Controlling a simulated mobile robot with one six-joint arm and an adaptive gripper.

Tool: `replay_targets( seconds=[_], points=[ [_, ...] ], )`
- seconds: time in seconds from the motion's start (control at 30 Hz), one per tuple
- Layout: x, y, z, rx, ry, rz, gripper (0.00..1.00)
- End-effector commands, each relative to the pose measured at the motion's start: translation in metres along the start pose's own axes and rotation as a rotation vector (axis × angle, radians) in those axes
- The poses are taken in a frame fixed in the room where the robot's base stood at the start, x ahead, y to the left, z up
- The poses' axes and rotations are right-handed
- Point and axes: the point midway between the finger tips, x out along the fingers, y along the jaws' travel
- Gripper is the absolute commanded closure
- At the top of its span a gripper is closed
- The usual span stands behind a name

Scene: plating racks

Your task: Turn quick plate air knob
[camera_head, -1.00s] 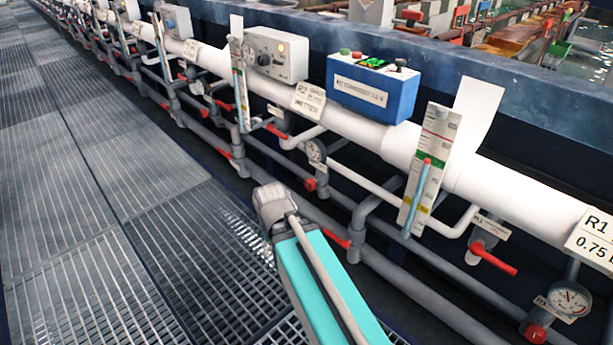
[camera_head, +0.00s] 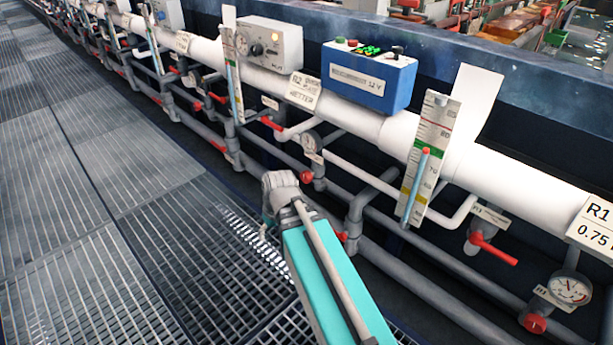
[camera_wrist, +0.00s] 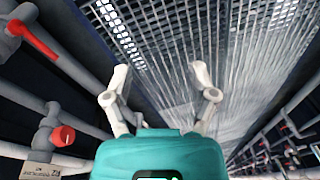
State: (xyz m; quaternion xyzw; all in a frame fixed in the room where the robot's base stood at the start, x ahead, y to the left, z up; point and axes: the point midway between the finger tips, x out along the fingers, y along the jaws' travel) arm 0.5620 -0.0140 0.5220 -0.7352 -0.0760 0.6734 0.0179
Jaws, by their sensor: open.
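My gripper (camera_wrist: 160,88) is open and empty in the wrist view, its two pale fingers spread above the floor grating. In the head view my arm hides it. In the wrist view a round red knob (camera_wrist: 62,135) on a grey pipe fitting stands left of the gripper, apart from it, above a small tag too small to read. In the head view, one round red knob (camera_head: 306,177) sits below a gauge (camera_head: 311,142), and another red knob (camera_head: 535,323) sits by a gauge at lower right. I cannot tell which is the quick plate air knob.
Grey pipes and a thick white pipe (camera_head: 350,117) run along the rack. Red lever handles (camera_head: 493,249) stick out from them. A blue box (camera_head: 370,78) and a grey control box (camera_head: 268,45) sit above. The grated walkway (camera_head: 120,200) at left is clear.

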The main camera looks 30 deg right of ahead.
Motion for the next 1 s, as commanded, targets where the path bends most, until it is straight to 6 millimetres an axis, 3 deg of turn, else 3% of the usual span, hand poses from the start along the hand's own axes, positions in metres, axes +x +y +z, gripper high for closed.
replay_targets(
  seconds=[0.2, 0.43, 0.7, 1.0],
  points=[
    [0.013, 0.036, -0.031, -0.092, 0.165, -0.135, 0.26],
    [0.010, 0.084, -0.062, -0.184, 0.402, -0.221, 0.26],
    [-0.007, 0.160, -0.088, -0.258, 0.712, -0.211, 0.26],
    [-0.033, 0.240, -0.095, -0.291, 0.986, -0.101, 0.26]
  ],
)
